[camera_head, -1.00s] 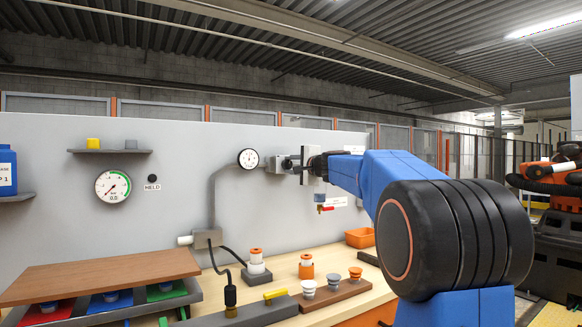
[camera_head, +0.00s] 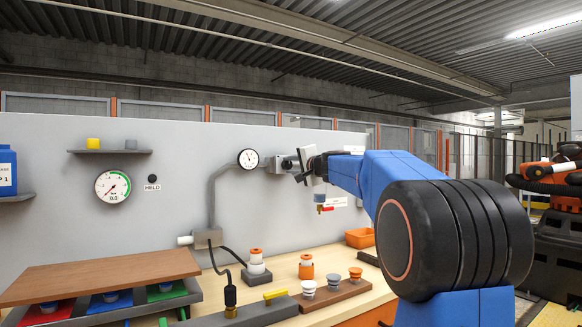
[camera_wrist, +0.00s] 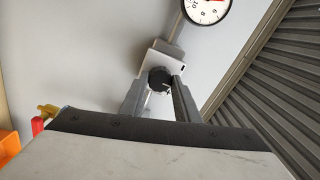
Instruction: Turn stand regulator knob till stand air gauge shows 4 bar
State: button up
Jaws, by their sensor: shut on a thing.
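The regulator knob (camera_wrist: 159,79) is small, dark and round on a pale regulator block (camera_wrist: 163,60) fixed to the wall. In the wrist view my gripper (camera_wrist: 160,88) has one finger on each side of the knob, shut on it. In the head view my gripper (camera_head: 297,166) reaches the regulator from the right and hides the knob. A small round gauge with a white face and black rim (camera_head: 248,159) sits just left of the regulator. It also shows, cut off, at the top of the wrist view (camera_wrist: 207,6). Its reading is too small to tell.
A larger gauge (camera_head: 113,186) showing 0.0 hangs at the left beside a lamp marked HELD (camera_head: 152,181). A grey pipe (camera_head: 212,195) runs below the small gauge. A red-handled valve (camera_head: 326,208) is just below my gripper. Knobs and an orange bin (camera_head: 360,237) stand on the bench.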

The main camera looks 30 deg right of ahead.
jog(key=o, duration=1.1)
jog(key=shift+f, duration=0.1)
jog(key=shift+c, duration=0.2)
jog(key=shift+s, duration=0.15)
jog(key=s, duration=1.7)
jog(key=shift+d, duration=0.3)
jog(key=shift+s+a, duration=0.1)
